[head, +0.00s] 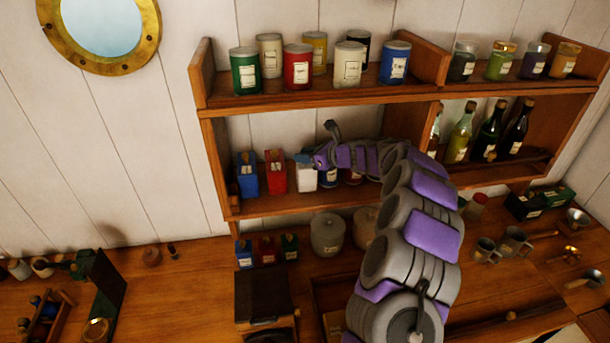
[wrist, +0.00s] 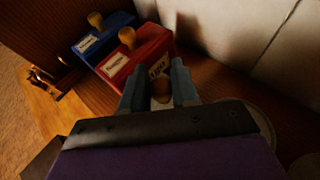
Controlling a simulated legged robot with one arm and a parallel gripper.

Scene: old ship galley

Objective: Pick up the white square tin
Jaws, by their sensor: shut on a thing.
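The white square tin (head: 306,181) stands on the middle shelf, just right of a red square tin (head: 276,172). My gripper (head: 305,160) is at the top of the white tin. In the wrist view, my gripper's blue-grey fingers (wrist: 160,90) are on either side of a round brown knob, and the gripper is shut on the white tin.
A blue square tin (head: 246,175) stands left of the red one; both are close beside my gripper. Dark jars stand just right of the white tin, partly behind my arm. The upper shelf (head: 300,100) with several round tins is above. Bottles stand further right.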

